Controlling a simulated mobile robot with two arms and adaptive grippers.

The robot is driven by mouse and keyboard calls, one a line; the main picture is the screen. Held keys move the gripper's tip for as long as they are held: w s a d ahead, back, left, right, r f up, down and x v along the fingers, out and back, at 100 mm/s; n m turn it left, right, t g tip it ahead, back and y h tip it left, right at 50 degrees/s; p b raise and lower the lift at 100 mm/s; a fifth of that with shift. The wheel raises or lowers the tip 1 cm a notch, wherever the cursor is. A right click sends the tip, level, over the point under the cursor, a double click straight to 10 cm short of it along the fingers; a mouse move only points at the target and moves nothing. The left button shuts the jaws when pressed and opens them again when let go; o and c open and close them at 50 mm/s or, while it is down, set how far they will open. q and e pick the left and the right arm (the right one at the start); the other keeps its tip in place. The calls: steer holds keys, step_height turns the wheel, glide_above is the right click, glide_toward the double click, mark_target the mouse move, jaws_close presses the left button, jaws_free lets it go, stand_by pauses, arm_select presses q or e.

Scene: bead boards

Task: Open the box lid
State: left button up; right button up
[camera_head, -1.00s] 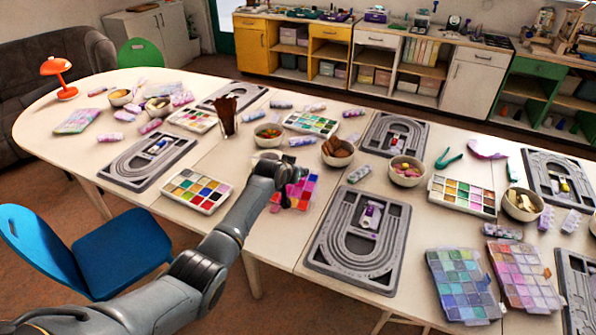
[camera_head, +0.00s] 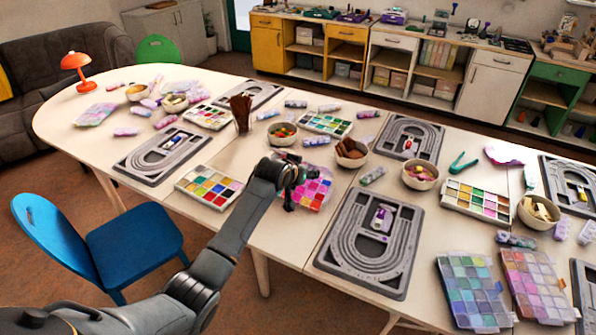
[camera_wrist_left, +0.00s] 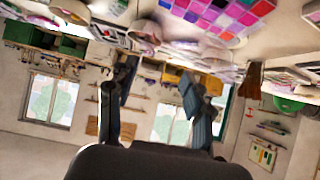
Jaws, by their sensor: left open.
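A shallow box with pink, red and purple compartments (camera_head: 318,188) lies on the table near its middle, just right of my left gripper. Its left part is hidden behind the gripper, and I cannot tell how its lid stands. My left gripper (camera_head: 293,192) is at the box's left side, above the table. In the left wrist view the picture is upside down; the box (camera_wrist_left: 222,14) shows at the top edge, and the open, empty fingers (camera_wrist_left: 157,84) are apart with nothing between them. My right gripper is not in view.
A multicoloured bead box (camera_head: 209,187) lies left of the gripper, and a grey bead board (camera_head: 340,245) lies to the right. A cup of brown sticks (camera_head: 241,112) and several bowls stand behind. Bare table lies in front of the pink box.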

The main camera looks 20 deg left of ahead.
arm_select(q)
steer(key=v, duration=0.6)
steer(key=shift+w, duration=0.1)
